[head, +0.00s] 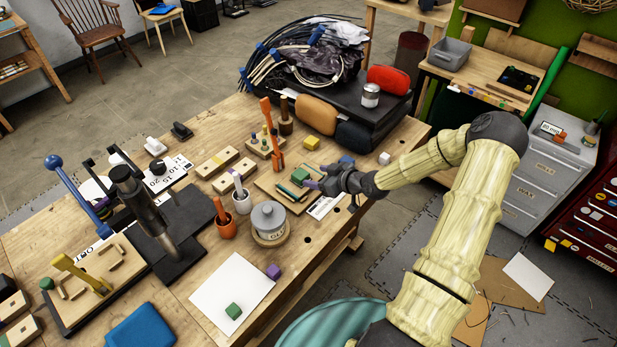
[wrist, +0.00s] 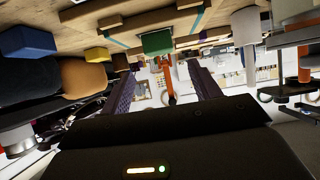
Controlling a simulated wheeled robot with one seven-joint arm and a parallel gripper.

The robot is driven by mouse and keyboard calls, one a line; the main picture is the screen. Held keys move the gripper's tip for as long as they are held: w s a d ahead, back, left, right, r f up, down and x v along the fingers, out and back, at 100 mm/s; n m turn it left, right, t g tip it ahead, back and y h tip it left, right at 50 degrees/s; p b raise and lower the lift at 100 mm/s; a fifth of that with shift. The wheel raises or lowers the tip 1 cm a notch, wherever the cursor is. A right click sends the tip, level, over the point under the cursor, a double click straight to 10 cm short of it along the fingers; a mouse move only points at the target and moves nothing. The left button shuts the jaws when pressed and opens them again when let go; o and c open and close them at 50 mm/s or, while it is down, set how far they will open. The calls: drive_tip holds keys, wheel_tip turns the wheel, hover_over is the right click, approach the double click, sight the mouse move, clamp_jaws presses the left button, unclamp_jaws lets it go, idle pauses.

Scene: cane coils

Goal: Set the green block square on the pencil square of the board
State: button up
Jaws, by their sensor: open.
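A green block (head: 299,175) sits at the wooden board (head: 268,185) in the head view, just left of my gripper. My gripper (head: 314,183) is open and low over the board's right side. In the wrist view the green block (wrist: 156,42) is just beyond the gap between my open fingers (wrist: 160,72), and nothing is seen between them. The board appears there as wood with teal strips (wrist: 118,43). I cannot make out the pencil square. A second green block (head: 233,311) lies on white paper, with a purple block (head: 273,271) at its edge.
A yellow block (head: 311,142), a blue block (head: 346,161) and a white block (head: 384,158) are near my gripper. A dark case (head: 375,112) with padded rolls lies behind.

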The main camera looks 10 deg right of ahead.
drive_tip(key=v, duration=0.5)
drive_tip(key=shift+r+b, duration=0.1)
drive_tip(key=shift+b, duration=0.25)
drive_tip(key=shift+s, duration=0.1)
drive_tip(key=s+a+r+m+g+h, duration=0.3)
drive_tip(key=s+r, duration=0.3)
drive_tip(key=s, duration=0.4)
drive_tip(key=s+a+r+m+g+h, duration=0.3)
drive_tip(key=s+r, duration=0.3)
drive_tip(key=s, duration=0.5)
drive_tip(key=shift+r+m+g+h, duration=0.25)
drive_tip(key=shift+m+g+h, duration=0.35)
